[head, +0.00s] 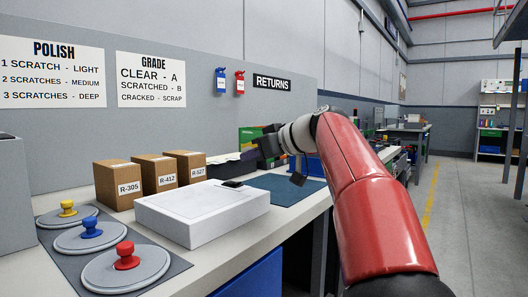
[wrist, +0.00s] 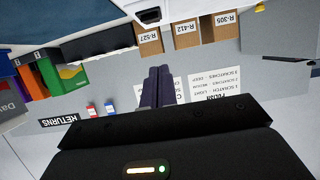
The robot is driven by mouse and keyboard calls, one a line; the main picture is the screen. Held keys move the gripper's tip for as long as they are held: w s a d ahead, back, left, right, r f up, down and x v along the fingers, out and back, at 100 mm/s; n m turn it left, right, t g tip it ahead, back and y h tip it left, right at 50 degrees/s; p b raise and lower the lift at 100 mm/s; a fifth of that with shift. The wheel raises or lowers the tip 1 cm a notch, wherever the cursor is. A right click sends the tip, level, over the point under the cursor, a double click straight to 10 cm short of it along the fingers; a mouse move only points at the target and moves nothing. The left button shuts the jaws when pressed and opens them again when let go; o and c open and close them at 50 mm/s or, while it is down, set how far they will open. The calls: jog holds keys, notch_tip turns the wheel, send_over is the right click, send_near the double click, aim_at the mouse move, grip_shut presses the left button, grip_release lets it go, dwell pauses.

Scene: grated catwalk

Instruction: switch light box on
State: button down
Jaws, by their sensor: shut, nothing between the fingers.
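The light box (head: 190,222) is a flat white box on the bench, with a blank top. A small black switch (head: 232,184) sits at its far right corner. In the wrist view, which is upside down, part of the light box (wrist: 178,9) shows at the top edge with the dark switch (wrist: 149,15) on it. I cannot tell the switch's position. My gripper (head: 258,147) is above and behind the light box, to the right of the switch and apart from it. Its fingers (wrist: 156,84) are together and empty, pointing towards the wall side.
Cardboard boxes R-305 (head: 119,184), R-412 (head: 155,170) and R-527 (head: 186,165) stand behind the light box. Round lids with yellow, blue and red knobs (head: 125,262) lie at the left. A blue mat (head: 290,189) is right of the box.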

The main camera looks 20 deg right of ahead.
aim_at(230, 182)
jog(key=x, duration=0.4)
jog(key=f, duration=0.1)
jog(key=f+b, duration=0.1)
jog(key=shift+s+d+f, duration=0.25)
jog(key=shift+s+f, duration=0.05)
jog(key=shift+f, duration=0.65)
jog(key=shift+s+d+f+b, duration=0.1)
jog(key=shift+f+b, duration=0.45)
jog(key=shift+b, duration=0.3)
jog(key=shift+r, duration=0.15)
jog(key=shift+r+p, duration=0.7)
jog(key=shift+r, duration=0.1)
